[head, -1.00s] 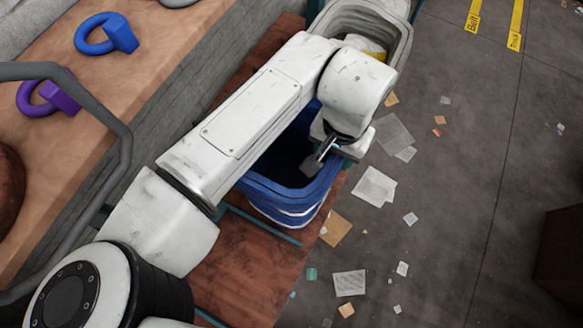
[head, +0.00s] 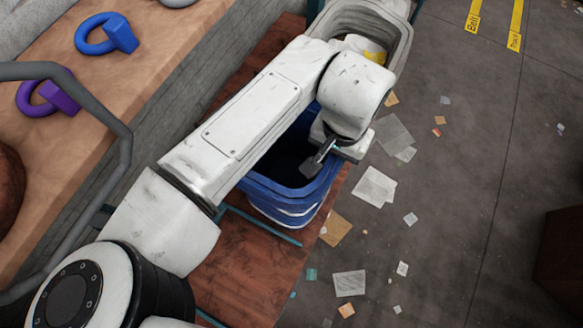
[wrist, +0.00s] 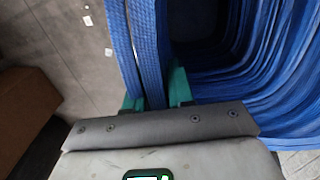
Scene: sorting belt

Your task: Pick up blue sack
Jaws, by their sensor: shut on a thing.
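The blue sack (head: 287,208) stands open-topped and upright on a reddish-brown board, partly hidden under my arm in the head view. Its inside looks dark. My gripper (head: 316,164) is at the sack's right rim. In the wrist view, the green fingers of my gripper (wrist: 157,90) are shut on a blue woven strip of the rim, with the sack's folded blue wall (wrist: 285,85) to the right. The fingertips are partly hidden by the fabric and the gripper body.
A grey-white sack (head: 400,38) with something yellow inside stands behind the blue one. A belt (head: 150,60) on the left carries a blue ring-and-block piece (head: 122,36) and a purple one (head: 58,97). Paper scraps litter the open floor (head: 450,180) at right.

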